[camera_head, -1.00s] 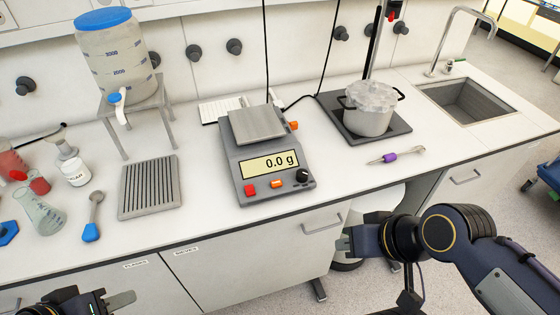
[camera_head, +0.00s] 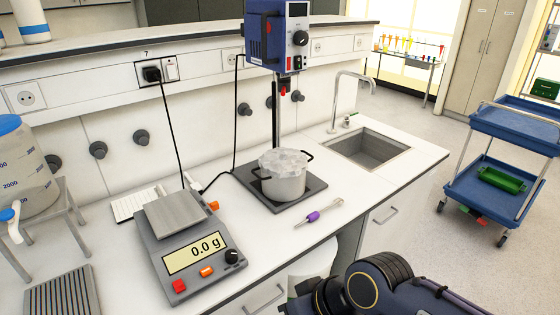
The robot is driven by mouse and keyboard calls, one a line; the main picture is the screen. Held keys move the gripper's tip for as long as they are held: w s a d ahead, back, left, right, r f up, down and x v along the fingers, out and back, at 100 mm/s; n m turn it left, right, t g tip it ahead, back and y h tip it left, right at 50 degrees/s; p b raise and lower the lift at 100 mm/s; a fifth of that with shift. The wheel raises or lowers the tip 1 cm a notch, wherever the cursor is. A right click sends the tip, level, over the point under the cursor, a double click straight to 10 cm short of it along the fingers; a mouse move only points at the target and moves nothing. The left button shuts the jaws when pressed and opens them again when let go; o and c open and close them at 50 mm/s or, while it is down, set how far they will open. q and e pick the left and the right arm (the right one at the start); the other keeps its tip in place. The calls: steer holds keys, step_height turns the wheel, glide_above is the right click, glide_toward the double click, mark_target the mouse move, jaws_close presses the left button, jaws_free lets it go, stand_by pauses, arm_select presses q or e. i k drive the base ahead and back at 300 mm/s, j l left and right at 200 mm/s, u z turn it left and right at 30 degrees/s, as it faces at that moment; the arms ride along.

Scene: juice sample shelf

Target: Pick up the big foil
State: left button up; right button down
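A pot (camera_head: 284,182) stands on a dark square plate under the stirrer, with crumpled silvery foil (camera_head: 284,161) over its top. I cannot tell whether this is the big foil; no other foil shows clearly. My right arm is at the bottom right, below the counter's front edge, and its gripper (camera_head: 300,300) is mostly cut off or hidden. My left gripper is out of view.
A balance (camera_head: 187,247) reading 0.0 g stands left of the pot. A purple-handled tool (camera_head: 318,214) lies on the counter right of it. A sink (camera_head: 368,148) is at the counter's right end. A blue cart (camera_head: 500,185) stands on the floor at right.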

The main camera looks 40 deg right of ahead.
mark_target(275, 162)
steer(key=l+u, duration=0.3)
steer(key=l, duration=0.4)
steer(key=k+l+u, duration=0.1)
steer(key=l+u, duration=0.15)
steer(key=l, duration=0.45)
steer(key=i+l+u, duration=0.25)
steer(key=l, duration=0.3)
steer(key=l+u, duration=0.25)
steer(key=l, duration=0.25)
